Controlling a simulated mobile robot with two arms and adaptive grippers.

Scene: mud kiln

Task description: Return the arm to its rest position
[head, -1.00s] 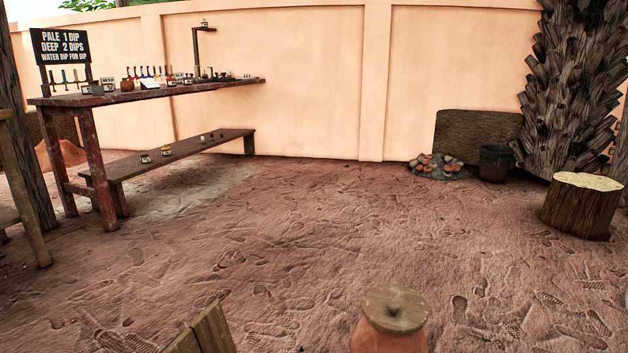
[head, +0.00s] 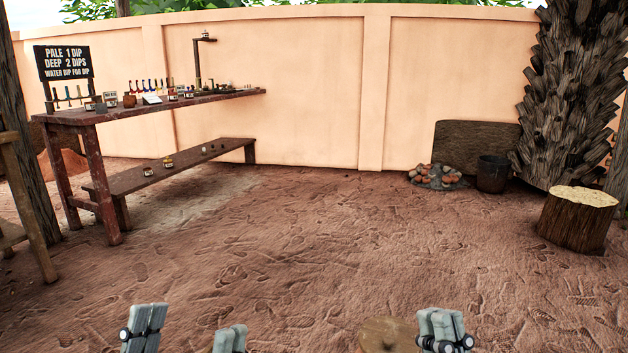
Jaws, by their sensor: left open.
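My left gripper (head: 187,328) is at the bottom edge, left of centre. Its two grey fingers stand wide apart, with only bare ground showing between them. My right gripper (head: 442,328) is at the bottom edge, right of centre. Its grey finger parts show close together, and I cannot tell whether it is open or shut. The rest of both grippers and the arms is cut off by the frame. I see nothing held in the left gripper.
A round wooden lid (head: 388,334) shows beside my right gripper, partly cut off. A dark red table (head: 90,116) with jars and a low bench (head: 170,172) stand at left. A stump (head: 578,222) and black bucket (head: 492,174) are at right. The middle ground is clear.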

